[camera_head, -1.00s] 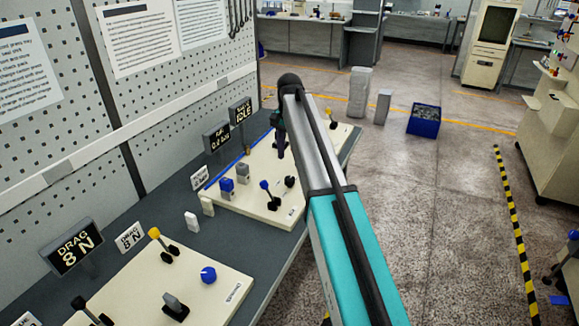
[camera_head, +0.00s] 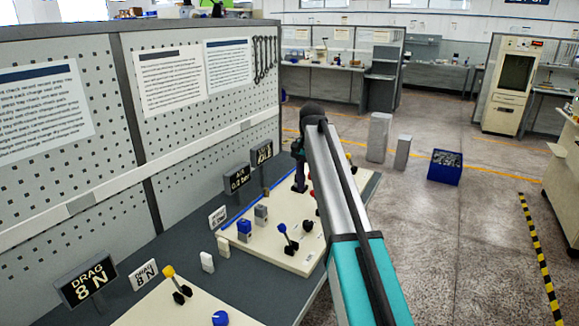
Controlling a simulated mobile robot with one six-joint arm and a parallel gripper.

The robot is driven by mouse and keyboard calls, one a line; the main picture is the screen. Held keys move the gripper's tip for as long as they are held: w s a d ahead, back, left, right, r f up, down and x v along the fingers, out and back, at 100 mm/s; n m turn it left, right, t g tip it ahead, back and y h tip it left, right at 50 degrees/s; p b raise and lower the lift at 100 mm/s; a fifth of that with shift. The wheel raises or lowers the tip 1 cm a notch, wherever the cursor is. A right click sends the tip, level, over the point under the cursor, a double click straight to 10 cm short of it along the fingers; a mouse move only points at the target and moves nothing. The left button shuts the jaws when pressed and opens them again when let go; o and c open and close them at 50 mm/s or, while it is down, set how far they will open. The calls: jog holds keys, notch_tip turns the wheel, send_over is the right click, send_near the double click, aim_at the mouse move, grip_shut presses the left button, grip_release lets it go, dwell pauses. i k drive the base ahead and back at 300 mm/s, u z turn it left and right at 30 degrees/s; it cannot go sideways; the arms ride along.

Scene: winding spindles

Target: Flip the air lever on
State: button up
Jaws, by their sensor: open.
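Several levers stand on the cream panel (camera_head: 262,246) on the bench. One lever with a blue knob (camera_head: 283,229) and a black base stands near the panel's front, tilted to the left. A sign (camera_head: 237,178) behind the panel seems to read "AIR 0.2 bar". Which lever is the air lever I cannot read. My gripper (camera_head: 299,186) is a small dark shape hanging down over the panel's far part, behind the blue-knobbed lever. It is open; its fingers are hard to make out, and no held object shows. My arm hides part of the panel's right side.
A second panel (camera_head: 150,311) with a yellow-knobbed lever (camera_head: 175,278) is nearer, beside a "DRAG 8 N" sign (camera_head: 86,280). Small blocks stand between. A pegboard wall (camera_head: 190,150) bounds the left. A blue bin (camera_head: 445,168) stands on open floor at right.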

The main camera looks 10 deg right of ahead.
aim_at(281, 227)
jog(key=k, duration=1)
